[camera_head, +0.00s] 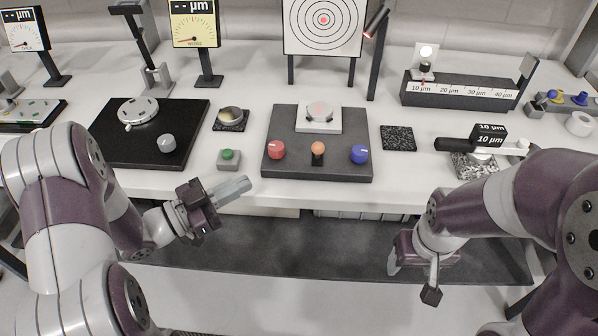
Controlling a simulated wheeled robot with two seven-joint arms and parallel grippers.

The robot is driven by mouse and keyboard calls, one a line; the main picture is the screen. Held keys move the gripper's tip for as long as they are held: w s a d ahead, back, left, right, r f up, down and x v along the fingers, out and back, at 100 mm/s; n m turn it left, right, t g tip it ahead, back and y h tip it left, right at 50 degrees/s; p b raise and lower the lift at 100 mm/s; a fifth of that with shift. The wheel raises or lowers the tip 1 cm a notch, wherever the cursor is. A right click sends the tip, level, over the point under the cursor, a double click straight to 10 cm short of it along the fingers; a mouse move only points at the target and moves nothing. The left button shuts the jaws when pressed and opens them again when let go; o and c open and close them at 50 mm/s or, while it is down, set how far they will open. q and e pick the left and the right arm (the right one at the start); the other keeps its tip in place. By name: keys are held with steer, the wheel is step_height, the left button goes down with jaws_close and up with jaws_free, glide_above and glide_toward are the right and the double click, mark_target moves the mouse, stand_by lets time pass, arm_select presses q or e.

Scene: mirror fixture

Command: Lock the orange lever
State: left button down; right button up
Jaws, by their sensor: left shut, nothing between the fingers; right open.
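The orange lever (318,148) is a small orange ball on a short dark stem. It stands upright at the front middle of a dark mirror fixture plate (340,171), between a red knob (277,150) and a blue knob (360,154). Behind it on the plate is a light block with a round mirror mount (319,113). My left gripper (238,188) is shut and empty, at the table's front edge, left of and nearer than the lever. My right gripper (412,281) hangs below the table's front edge, right of the lever and apart from it; it is open.
A green button box (229,159) and a small dark mirror (231,118) stand left of the plate. A black speckled square (398,138) lies to its right. A target board (323,25) stands behind. A black-handled tool (460,145) lies at the right.

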mark_target(318, 153)
arm_select(q)
steer(key=shift+s+r+h, duration=0.15)
steer(key=shift+s+h, duration=0.1)
steer(key=shift+h, duration=0.05)
steer(key=shift+d, duration=0.1)
steer(key=shift+d, duration=0.1)
steer(key=p+x, duration=0.1)
steer(key=x, duration=1.3)
steer(key=shift+p, duration=0.4)
